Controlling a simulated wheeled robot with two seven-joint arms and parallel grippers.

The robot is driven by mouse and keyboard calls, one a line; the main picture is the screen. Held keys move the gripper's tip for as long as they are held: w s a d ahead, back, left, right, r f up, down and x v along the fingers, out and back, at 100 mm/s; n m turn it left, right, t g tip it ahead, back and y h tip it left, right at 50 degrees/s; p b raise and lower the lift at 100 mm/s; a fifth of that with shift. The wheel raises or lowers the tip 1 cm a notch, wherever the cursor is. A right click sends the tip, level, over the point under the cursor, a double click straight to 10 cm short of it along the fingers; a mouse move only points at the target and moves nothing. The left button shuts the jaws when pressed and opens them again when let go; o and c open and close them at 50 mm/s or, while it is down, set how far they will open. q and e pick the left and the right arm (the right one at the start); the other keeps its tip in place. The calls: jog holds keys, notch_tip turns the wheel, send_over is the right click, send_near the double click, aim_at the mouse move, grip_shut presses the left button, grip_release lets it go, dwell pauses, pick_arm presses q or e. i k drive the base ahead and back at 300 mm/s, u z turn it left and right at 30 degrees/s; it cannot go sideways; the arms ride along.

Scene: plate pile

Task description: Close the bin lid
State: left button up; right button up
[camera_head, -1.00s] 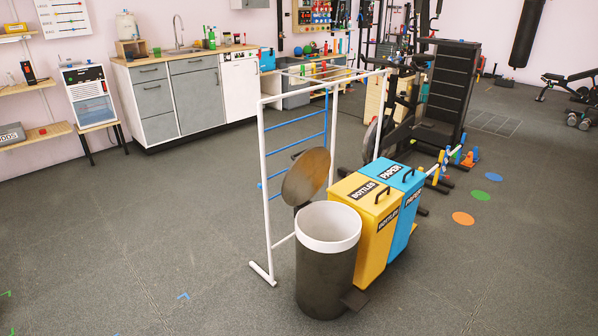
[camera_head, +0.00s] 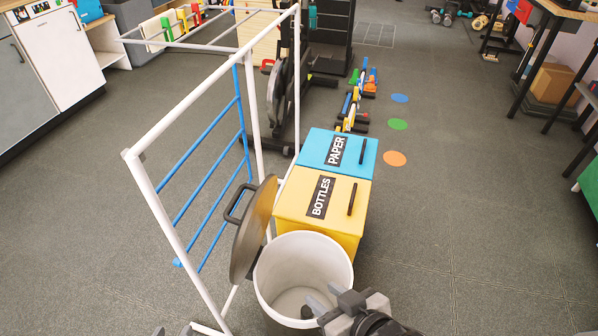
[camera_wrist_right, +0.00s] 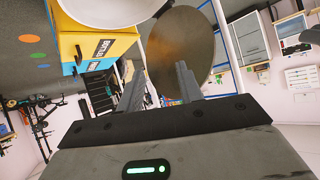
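The bin (camera_head: 340,262) is round with a white rim and stands at the lower middle of the head view, its mouth uncovered. Its round brown-grey lid (camera_head: 262,222) stands steeply tilted at the bin's left side, with a dark handle (camera_head: 236,207) on its outer face. The lid also shows in the right wrist view (camera_wrist_right: 178,45), beyond my fingers. My right gripper (camera_head: 322,297) is over the near right part of the bin mouth, its fingers apart with nothing between them, away from the lid. Grey tips, apparently my left gripper (camera_head: 174,331), barely show at the bottom edge.
A white-framed rack with blue bars (camera_head: 172,222) stands close on the lid's left. A yellow BOTTLES box (camera_head: 290,203) and a blue PAPER box (camera_head: 313,146) stand behind the bin. Open floor lies to the right.

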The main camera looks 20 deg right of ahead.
aim_at(250, 233)
jog(key=z, duration=0.15)
jog(key=i, duration=0.2)
jog(key=k, duration=1)
jog(key=u, duration=1.25)
jog(key=i, duration=0.8)
jog(key=z, duration=1.15)
jog(key=i, duration=0.45)
jog(key=u, duration=0.05)
